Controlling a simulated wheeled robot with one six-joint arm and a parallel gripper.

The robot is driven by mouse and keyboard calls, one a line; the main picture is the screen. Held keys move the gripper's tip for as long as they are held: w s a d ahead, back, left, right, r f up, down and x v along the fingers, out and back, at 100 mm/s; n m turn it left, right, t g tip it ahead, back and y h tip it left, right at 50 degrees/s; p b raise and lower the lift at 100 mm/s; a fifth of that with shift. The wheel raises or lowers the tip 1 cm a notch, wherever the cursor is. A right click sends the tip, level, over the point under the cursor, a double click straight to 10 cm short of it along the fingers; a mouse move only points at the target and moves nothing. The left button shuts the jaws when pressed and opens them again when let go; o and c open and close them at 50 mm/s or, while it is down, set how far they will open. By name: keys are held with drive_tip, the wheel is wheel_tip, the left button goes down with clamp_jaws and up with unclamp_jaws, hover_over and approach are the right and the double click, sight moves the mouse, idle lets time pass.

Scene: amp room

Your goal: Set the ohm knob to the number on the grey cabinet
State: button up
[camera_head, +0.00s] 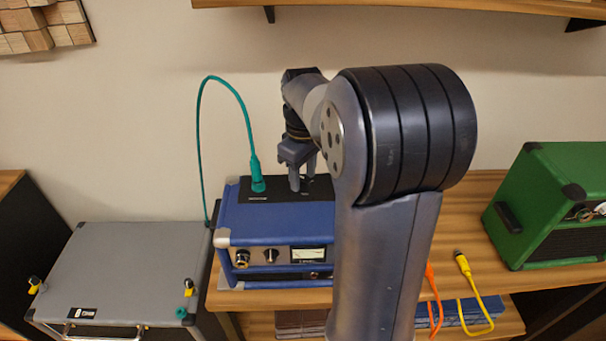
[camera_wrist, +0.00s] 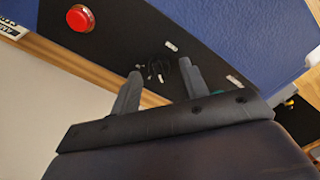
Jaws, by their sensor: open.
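The grey cabinet (camera_head: 130,255) is at the left in the head view. A small black label (camera_head: 82,313) on it carries white characters; the first looks like an 8, but the print is tiny. The blue amp (camera_head: 270,220) stands right of it, with a dark panel (camera_head: 285,188) on top. My gripper (camera_head: 302,181) is open, pointing down over that panel. In the wrist view, a small dark round part (camera_wrist: 184,66), possibly the ohm knob, shows by the right finger of my gripper (camera_wrist: 163,71), partly hidden. I cannot tell its setting or any contact.
A teal cable (camera_head: 258,180) is plugged into the amp's top panel, left of my gripper. A red button (camera_wrist: 80,18) shows on the dark panel in the wrist view. A green amp (camera_head: 550,190) stands at the right. A wooden shelf (camera_head: 400,8) runs overhead.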

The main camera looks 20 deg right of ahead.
drive_tip(key=shift+f, duration=0.15)
drive_tip(key=shift+c, duration=0.2)
clamp_jaws()
drive_tip(key=shift+m, duration=0.3)
drive_tip(key=m+p, duration=0.2)
drive_tip(key=m, duration=0.1)
drive_tip(key=shift+m, duration=0.3)
drive_tip(key=m+p, duration=0.2)
drive_tip(key=m, duration=0.3)
drive_tip(key=shift+d, duration=0.15)
drive_tip(key=shift+m, duration=0.4)
